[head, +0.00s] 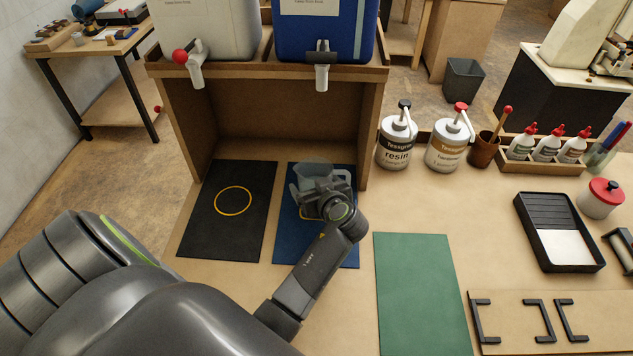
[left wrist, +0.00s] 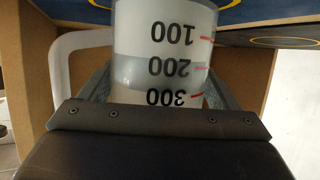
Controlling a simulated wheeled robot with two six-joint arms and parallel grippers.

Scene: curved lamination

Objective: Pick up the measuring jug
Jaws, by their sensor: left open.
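In the left wrist view the jug (left wrist: 160,50) appears inverted, showing 100, 200 and 300 with red marks. Its white handle (left wrist: 62,75) is at the left of that view. My left gripper (head: 325,190) is at the jug's near side and hides its lower part in the head view. The gripper is open, with one finger on each side of the jug's body. Finger contact is unclear. My right gripper is out of view.
A black mat (head: 220,235) with a yellow ring lies left of the blue mat. A wooden stand (head: 376,130) holds a white tank (head: 215,25) and a blue tank (head: 300,40) overhead. A green mat (head: 420,290) and resin bottle (head: 396,145) are to the right.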

